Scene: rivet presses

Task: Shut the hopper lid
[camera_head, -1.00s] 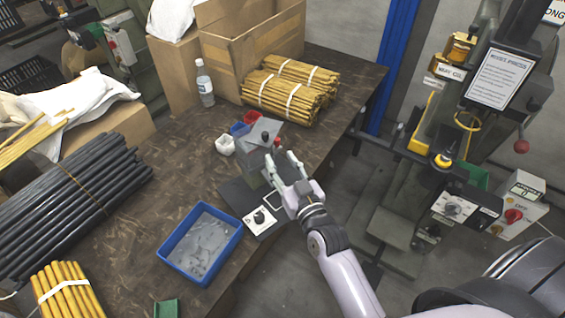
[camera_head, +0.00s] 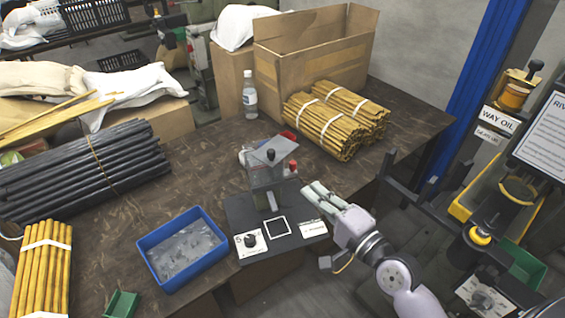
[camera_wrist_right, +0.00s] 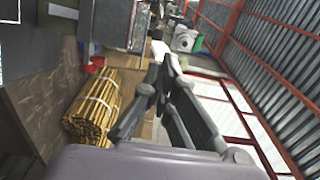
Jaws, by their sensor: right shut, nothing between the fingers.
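The hopper (camera_head: 269,178) is a grey box on a dark base plate (camera_head: 243,213) on the workbench. Its grey lid (camera_head: 262,157) has a black knob (camera_head: 270,154) and lies over the top of the box. I cannot tell whether it is fully down. My right gripper (camera_head: 313,187) is to the right of the hopper, apart from it, its fingers shut and empty. The fingers also show in the right wrist view (camera_wrist_right: 165,62), pointing away from the camera. My left gripper is not in view.
A red knob (camera_head: 292,165) stands beside the lid. A blue tray (camera_head: 148,247) is at the front left. Bundled yellow rods (camera_head: 325,127), a bottle (camera_head: 249,95) and a cardboard box (camera_head: 310,62) stand behind. A rivet press (camera_head: 500,215) is at the right.

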